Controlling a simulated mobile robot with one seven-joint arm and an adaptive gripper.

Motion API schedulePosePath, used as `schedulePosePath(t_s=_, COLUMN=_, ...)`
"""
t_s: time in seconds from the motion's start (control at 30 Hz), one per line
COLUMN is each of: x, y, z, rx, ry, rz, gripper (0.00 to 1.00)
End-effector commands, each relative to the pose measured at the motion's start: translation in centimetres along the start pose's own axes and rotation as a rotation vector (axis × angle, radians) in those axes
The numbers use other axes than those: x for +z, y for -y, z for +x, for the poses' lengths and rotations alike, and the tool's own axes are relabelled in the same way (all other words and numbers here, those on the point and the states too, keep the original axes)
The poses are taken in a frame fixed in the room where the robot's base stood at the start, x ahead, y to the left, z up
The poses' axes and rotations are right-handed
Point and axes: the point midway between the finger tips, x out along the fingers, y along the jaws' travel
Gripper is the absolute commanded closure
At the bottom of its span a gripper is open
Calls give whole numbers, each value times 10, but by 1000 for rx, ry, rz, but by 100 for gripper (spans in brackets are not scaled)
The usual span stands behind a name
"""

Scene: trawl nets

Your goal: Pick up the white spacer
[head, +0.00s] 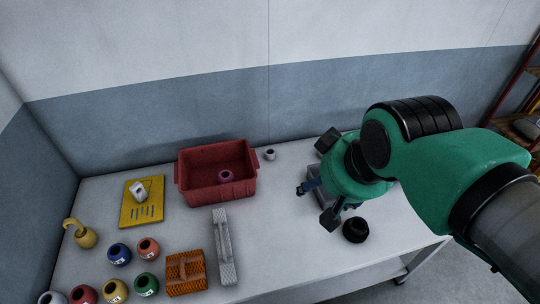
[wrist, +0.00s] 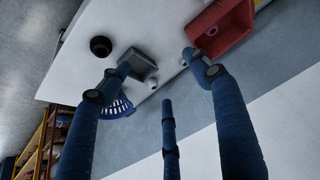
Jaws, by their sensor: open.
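A small whitish ring-shaped piece (head: 269,154) stands on the table just right of the red crate, near the back edge; it also seems to show in the wrist view (wrist: 182,62). A second small white piece (wrist: 152,83) lies beside a grey box in the wrist view; my gripper hides that spot in the head view. I cannot tell for sure which of the two is the white spacer. My gripper (head: 318,188) is over the table's right part, its blue fingers spread and empty; in the wrist view (wrist: 158,65) both pieces lie between the fingers' lines, apart from them.
A red crate (head: 245,190) holds a pink ring. A grey box (wrist: 143,63), a blue basket (wrist: 118,106) and a black ring (head: 355,230) are near my gripper. Several coloured pots, an orange block and a yellow plate (head: 142,215) fill the left. The wall stands behind.

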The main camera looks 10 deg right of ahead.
Motion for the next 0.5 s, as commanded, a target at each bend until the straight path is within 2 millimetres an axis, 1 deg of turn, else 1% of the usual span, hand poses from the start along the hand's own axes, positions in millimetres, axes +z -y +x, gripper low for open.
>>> schedulePosePath(t_s=0.17, x=-22, y=0, z=0, rx=1, ry=19, rz=8, gripper=37)
schedulePosePath(t_s=0.27, x=-40, y=-1, z=2, rx=2, ry=32, rz=15, gripper=37)
schedulePosePath(t_s=0.5, x=-93, y=-2, z=12, rx=4, ry=72, rz=37, gripper=37)
